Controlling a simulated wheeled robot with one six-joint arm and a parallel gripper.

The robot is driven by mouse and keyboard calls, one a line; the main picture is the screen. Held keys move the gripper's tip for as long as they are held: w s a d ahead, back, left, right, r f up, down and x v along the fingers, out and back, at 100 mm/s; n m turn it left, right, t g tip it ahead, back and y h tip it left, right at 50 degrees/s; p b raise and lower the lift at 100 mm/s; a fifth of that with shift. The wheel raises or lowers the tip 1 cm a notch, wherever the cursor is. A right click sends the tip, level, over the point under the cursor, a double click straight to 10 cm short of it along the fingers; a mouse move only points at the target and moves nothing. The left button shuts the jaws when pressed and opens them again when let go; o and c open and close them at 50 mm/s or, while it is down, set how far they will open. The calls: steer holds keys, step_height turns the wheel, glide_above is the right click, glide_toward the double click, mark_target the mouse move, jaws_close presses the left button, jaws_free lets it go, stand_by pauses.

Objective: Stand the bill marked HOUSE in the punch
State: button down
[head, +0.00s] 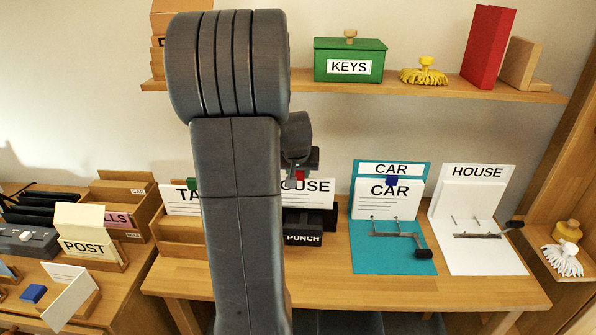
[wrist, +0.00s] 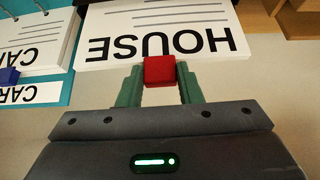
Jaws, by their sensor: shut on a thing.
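The HOUSE bill (head: 318,198) is a white card with black lettering and a red block (wrist: 159,71) at its top edge. In the wrist view the bill (wrist: 160,38) appears upside down. My gripper (wrist: 160,75) is shut on the red block, its green fingers on either side. In the head view my arm hides most of the gripper and the bill's left part. The dark punch (head: 303,239), labelled PUNCH, stands on the table directly below the bill. The bill's lower edge meets the punch's top in the picture; I cannot tell whether it is seated in it.
A teal CAR folder (head: 408,262) and a white HOUSE folder (head: 490,262) lie open right of the punch. A bill starting TA (head: 180,207) stands left, partly behind my arm. A shelf (head: 430,88) above holds a green KEYS box (head: 349,62).

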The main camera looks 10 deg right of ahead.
steer(key=shift+f+b, duration=0.35)
steer(key=shift+f, duration=0.2)
steer(key=shift+c, duration=2.3)
jaws_free()
step_height(320, 180, up, 8)
steer(key=p, duration=0.5)
steer(key=shift+p, duration=0.35)
steer(key=shift+f, duration=0.1)
